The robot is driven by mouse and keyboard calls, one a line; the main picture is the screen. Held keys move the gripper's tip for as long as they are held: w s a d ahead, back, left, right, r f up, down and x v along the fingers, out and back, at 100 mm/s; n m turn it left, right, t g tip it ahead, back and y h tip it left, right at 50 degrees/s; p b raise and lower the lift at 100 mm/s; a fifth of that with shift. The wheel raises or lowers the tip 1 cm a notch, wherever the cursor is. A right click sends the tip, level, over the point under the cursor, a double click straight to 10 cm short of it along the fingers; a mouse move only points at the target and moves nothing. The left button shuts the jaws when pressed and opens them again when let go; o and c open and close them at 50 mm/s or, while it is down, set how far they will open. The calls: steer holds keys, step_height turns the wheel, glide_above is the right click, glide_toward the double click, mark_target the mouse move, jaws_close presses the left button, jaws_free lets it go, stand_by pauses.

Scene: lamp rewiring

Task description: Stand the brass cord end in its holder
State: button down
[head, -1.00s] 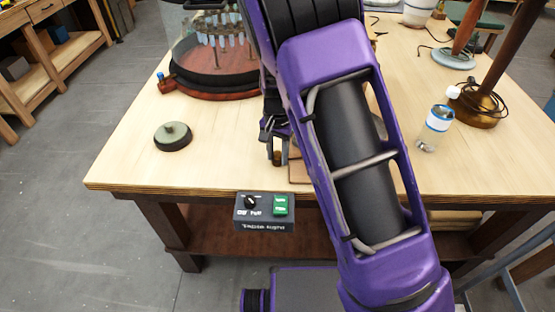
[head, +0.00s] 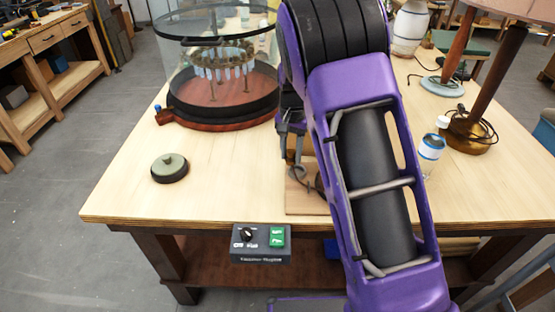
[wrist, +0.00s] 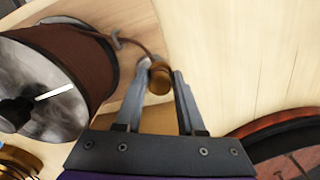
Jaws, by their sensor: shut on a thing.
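My gripper (wrist: 158,82) is shut on the brass cord end (wrist: 160,78), which shows between the fingertips in the wrist view. A brown cord (wrist: 135,42) runs from the cord end to a spool (wrist: 78,48) wound with brown cord, left of the gripper. In the head view my gripper (head: 298,165) hangs over a wooden board (head: 302,203) near the table's front edge, partly hidden by my purple arm. I cannot pick out the holder for certain. A wooden block (wrist: 160,120) shows behind the fingers in the wrist view.
A glass dome on a dark red base (head: 225,110) stands at the back left. A green-topped puck (head: 169,167) lies front left. A switch box (head: 260,243) is on the front edge.

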steer(key=shift+w+d+f, duration=0.8)
steer(key=shift+w+d, duration=0.05)
steer(key=shift+d, duration=0.25)
steer(key=shift+f+b, duration=0.85)
steer(key=shift+f, duration=0.75)
steer(key=shift+f, duration=0.25)
steer(key=shift+c, duration=2.2)
jaws_free()
